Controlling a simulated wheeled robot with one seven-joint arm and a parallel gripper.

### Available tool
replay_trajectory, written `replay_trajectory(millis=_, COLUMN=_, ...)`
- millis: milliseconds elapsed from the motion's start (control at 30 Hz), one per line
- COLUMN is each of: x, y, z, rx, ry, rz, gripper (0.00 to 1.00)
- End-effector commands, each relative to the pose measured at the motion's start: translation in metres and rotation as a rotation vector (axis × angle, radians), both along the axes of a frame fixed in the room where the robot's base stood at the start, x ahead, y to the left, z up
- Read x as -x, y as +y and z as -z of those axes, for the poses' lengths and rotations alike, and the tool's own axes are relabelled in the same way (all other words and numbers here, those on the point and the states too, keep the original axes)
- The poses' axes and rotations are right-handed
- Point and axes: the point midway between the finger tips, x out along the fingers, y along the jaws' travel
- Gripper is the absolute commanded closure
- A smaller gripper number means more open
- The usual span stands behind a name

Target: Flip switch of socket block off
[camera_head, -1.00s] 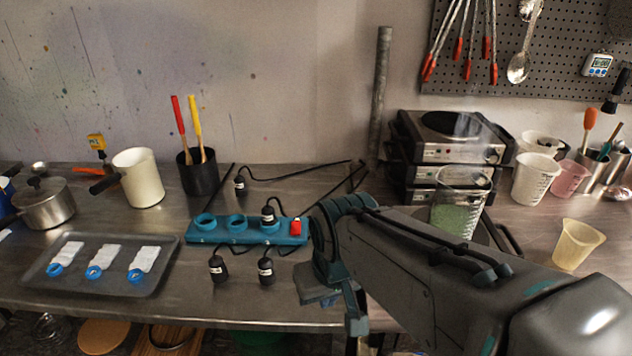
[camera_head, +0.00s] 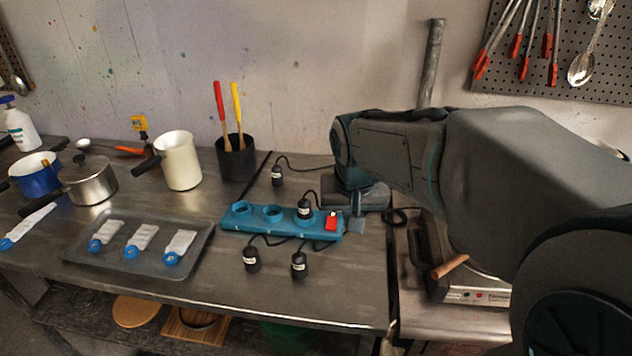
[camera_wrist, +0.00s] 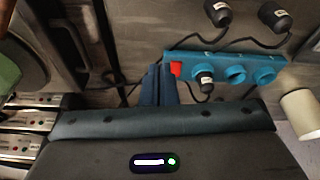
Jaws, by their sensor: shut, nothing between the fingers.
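The teal socket block (camera_head: 258,226) lies on the steel table in the head view, with a red switch (camera_head: 331,221) at its right end. One black plug (camera_head: 304,208) sits in the socket nearest the switch; the other visible sockets are empty. In the wrist view the block (camera_wrist: 216,66) extends to the right, with the red switch (camera_wrist: 176,69) at its left end. My gripper (camera_head: 355,225) is shut and empty, just to the right of the switch end. In the wrist view its fingertips (camera_wrist: 158,68) are close beside the switch; I cannot tell whether they touch.
Loose black plugs lie in front of the block (camera_head: 251,259) and behind it (camera_head: 278,176), with cables around. A grey tray (camera_head: 140,268) stands at left, a black holder (camera_head: 237,160) and white pot (camera_head: 178,162) behind. A hot plate (camera_head: 470,290) is right.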

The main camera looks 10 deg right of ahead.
Motion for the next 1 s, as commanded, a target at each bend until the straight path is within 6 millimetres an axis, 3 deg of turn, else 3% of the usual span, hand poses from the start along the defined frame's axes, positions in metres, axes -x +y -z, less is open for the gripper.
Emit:
replay_trajectory(millis=33, x=-0.023, y=0.003, z=-0.005, rx=0.001, ry=-0.004, rz=0.021, gripper=1.00)
replay_trajectory(millis=100, x=-0.049, y=0.006, z=-0.009, rx=0.002, ry=-0.016, rz=0.053, gripper=1.00)
replay_trajectory(millis=300, x=-0.099, y=0.011, z=-0.013, rx=-0.001, ry=-0.041, rz=0.117, gripper=1.00)
replay_trajectory(millis=433, x=-0.110, y=0.012, z=-0.013, rx=-0.002, ry=-0.049, rz=0.134, gripper=1.00)
replay_trajectory(millis=800, x=-0.111, y=0.012, z=-0.011, rx=-0.002, ry=-0.048, rz=0.136, gripper=1.00)
replay_trajectory(millis=1000, x=-0.117, y=0.010, z=0.009, rx=-0.001, ry=-0.044, rz=0.136, gripper=1.00)
